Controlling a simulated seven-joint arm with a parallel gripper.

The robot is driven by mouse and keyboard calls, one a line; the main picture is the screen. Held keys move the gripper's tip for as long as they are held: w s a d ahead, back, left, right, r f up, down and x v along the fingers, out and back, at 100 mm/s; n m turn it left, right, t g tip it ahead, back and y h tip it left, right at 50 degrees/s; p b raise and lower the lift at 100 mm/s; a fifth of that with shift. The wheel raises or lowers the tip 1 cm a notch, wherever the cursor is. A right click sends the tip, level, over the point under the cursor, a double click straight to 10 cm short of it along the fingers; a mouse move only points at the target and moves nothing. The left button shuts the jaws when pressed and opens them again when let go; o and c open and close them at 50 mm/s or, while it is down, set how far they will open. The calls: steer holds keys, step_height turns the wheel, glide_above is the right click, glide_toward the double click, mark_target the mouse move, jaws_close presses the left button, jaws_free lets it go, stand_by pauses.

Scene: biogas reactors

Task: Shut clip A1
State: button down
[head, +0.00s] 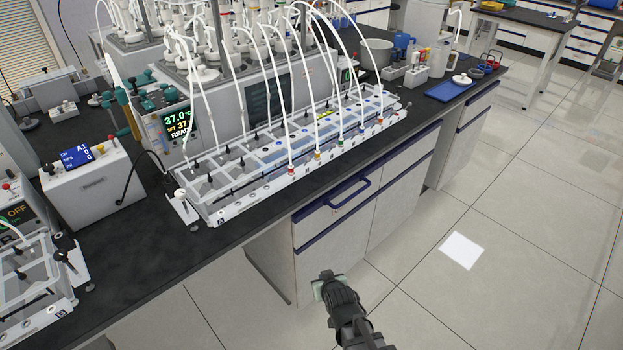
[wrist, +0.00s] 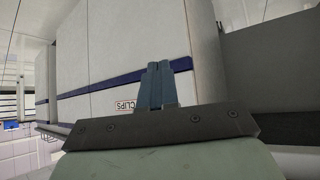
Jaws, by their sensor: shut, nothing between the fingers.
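A long clear rack (head: 290,150) lies along the bench's front edge in the head view. White tubes run down into it from above, with small dark fittings and coloured pieces on its front rail. I cannot tell which of these is clip A1; they are too small to read. My gripper (head: 325,280) is low in front of the bench cabinets, below and well apart from the rack. In the wrist view its two fingers (wrist: 156,84) are together with nothing between them.
A heated unit (head: 180,118) reading 37.0°C stands behind the rack. A box with a blue display (head: 77,157) showing A1 stands to the left. A blue drawer handle (head: 350,194) sticks out below the bench edge. The floor to the right is mostly open.

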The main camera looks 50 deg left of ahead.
mark_target(308, 160)
steer(key=w+a+r+n+t+y, duration=0.1)
steer(key=a+r+t+y, duration=0.2)
steer(key=r, duration=2.2)
steer(key=t+y, duration=0.4)
steer(key=y, duration=0.6)
steer(key=shift+w+a+r+n+y, duration=0.15)
steer(key=shift+n+y, duration=0.15)
steer(key=shift+y, duration=0.1)
steer(key=w+a+f+x, duration=0.1)
steer(key=f+x, duration=0.1)
steer(key=x, duration=1)
steer(key=shift+w+a, duration=0.15)
steer(key=shift+a, duration=0.25)
